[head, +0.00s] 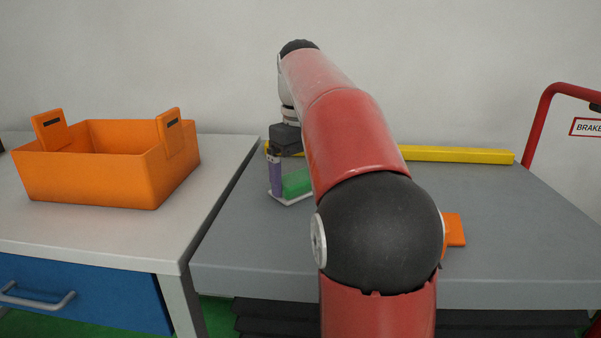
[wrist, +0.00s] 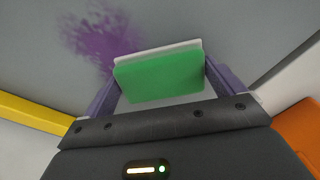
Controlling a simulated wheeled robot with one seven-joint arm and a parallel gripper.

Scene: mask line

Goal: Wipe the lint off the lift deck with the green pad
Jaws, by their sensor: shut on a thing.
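My gripper (head: 289,180) has purple fingers and is shut on the green pad (head: 298,184), over the left back part of the grey lift deck (head: 235,255). The pad is a green block on a thin white base. In the wrist view the pad (wrist: 160,76) sits between both fingers, white edge toward the deck. Whether the base touches the deck is unclear. A speckled purple patch of lint (wrist: 102,35) lies on the deck in the wrist view, just beyond the pad and toward the left. My arm hides the middle of the deck in the head view.
A yellow bar (head: 455,155) runs along the deck's back edge. An orange object (head: 454,229) shows partly behind my arm. An orange bin (head: 95,180) stands on the white-topped bench (head: 60,230) at left. A red handle (head: 540,115) with a BRAKE sign rises at right.

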